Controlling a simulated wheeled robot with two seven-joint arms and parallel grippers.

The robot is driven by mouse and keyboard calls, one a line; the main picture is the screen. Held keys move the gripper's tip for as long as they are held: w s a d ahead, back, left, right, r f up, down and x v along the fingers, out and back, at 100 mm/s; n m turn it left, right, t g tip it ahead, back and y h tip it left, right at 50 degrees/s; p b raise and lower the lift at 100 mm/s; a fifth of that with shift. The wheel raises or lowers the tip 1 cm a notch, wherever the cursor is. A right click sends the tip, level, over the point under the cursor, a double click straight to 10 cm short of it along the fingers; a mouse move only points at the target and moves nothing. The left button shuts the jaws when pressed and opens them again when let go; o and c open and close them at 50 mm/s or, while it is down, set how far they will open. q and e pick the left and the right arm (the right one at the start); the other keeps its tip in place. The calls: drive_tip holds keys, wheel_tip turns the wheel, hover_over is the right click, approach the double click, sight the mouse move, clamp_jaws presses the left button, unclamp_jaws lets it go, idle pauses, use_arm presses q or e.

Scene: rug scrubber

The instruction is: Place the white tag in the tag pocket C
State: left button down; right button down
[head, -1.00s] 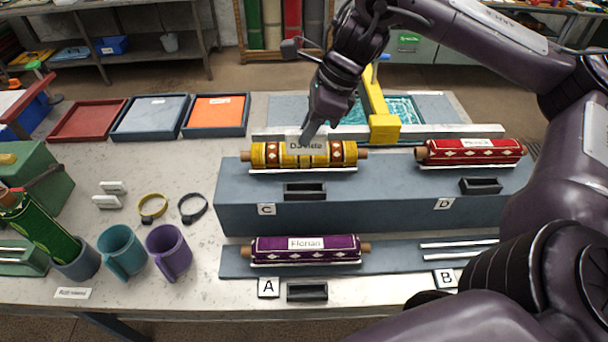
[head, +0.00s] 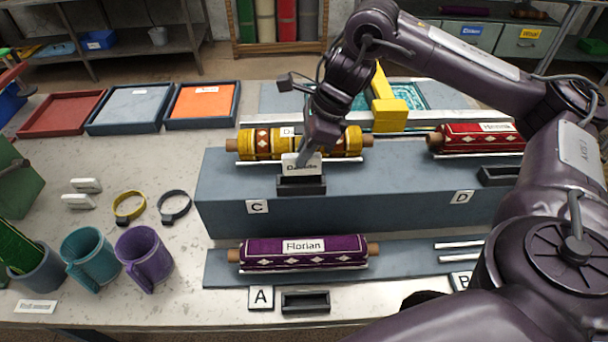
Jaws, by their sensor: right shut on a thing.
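The white tag (head: 296,167), with a name printed on it, is upright in my right gripper (head: 308,158), which is shut on its upper edge. Tag pocket C (head: 301,186) is a small black open holder on the grey raised step, right of the C label (head: 257,207). The tag's lower edge is right at the pocket's opening; I cannot tell whether it is inside or just above. A yellow patterned roll (head: 262,143) lies behind the pocket, partly hidden by my gripper. My left gripper is not in view.
A red roll (head: 480,138) lies by the D label (head: 462,197) and another black pocket (head: 500,176). A purple roll (head: 300,252) lies below, with the A label (head: 260,298) and its pocket (head: 305,302). Mugs (head: 143,257), bands and trays stand to the left.

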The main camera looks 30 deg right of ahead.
sight(300, 174)
drive_tip(key=shift+s+a+f, duration=0.1)
drive_tip(key=shift+s+f, duration=0.1)
drive_tip(key=shift+f, duration=0.45)
wheel_tip(300, 174, down, 2)
drive_tip(key=shift+f+p, duration=0.2)
drive_tip(key=shift+p, duration=0.15)
drive_tip(key=shift+w+f, duration=0.15)
drive_tip(key=shift+f, duration=0.2)
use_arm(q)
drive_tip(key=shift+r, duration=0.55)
use_arm(e)
drive_tip(key=c, duration=1.4)
unclamp_jaws()
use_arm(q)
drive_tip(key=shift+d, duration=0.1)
use_arm(e)
drive_tip(key=shift+r, duration=0.1)
